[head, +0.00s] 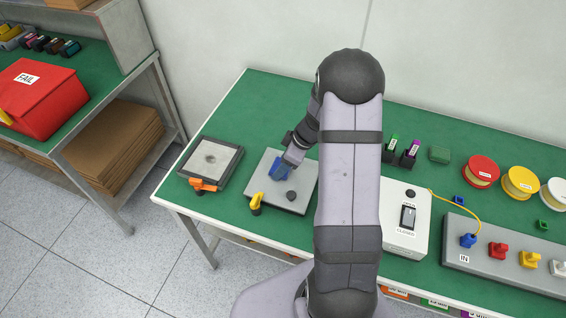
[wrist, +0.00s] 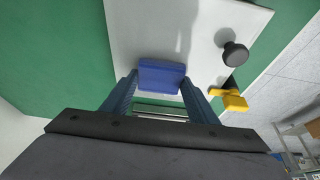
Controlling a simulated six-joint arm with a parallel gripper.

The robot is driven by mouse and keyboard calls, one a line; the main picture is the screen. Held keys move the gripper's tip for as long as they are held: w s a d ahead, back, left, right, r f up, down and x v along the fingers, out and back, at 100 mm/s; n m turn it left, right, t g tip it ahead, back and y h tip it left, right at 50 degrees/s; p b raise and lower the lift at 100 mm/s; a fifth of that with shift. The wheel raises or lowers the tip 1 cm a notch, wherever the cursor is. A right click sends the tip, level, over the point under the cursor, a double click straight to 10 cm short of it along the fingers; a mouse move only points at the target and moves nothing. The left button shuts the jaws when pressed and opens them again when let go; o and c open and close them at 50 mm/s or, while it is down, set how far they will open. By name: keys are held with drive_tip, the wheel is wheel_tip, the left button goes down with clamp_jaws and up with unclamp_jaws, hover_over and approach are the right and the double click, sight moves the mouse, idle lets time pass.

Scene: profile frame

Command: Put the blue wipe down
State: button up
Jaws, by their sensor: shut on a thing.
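The blue wipe (wrist: 161,75) is a small blue block held between the two fingers of my gripper (wrist: 155,92). In the head view the wipe (head: 276,171) shows at the tip of my gripper (head: 281,170), over the grey plate (head: 263,194). I cannot tell whether the wipe touches the plate. A black knob and a yellow clamp stand on or beside this plate. My arm hides part of the bench to the right of the plate.
A framed plate (head: 211,160) with an orange clamp (head: 204,185) lies to the left. A white switch box (head: 404,225) stands right of my arm. Spools (head: 482,171) and a connector panel (head: 500,255) are farther right. Green bench (head: 250,105) is clear behind the plate.

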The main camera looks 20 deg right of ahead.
drive_tip(key=shift+f+b, duration=0.35)
drive_tip(key=shift+b, duration=0.2)
drive_tip(key=o, duration=0.9)
drive_tip(key=shift+o, duration=1)
drive_tip(key=shift+s, duration=0.1)
drive_tip(key=shift+s+f, duration=0.1)
drive_tip(key=shift+a, duration=0.1)
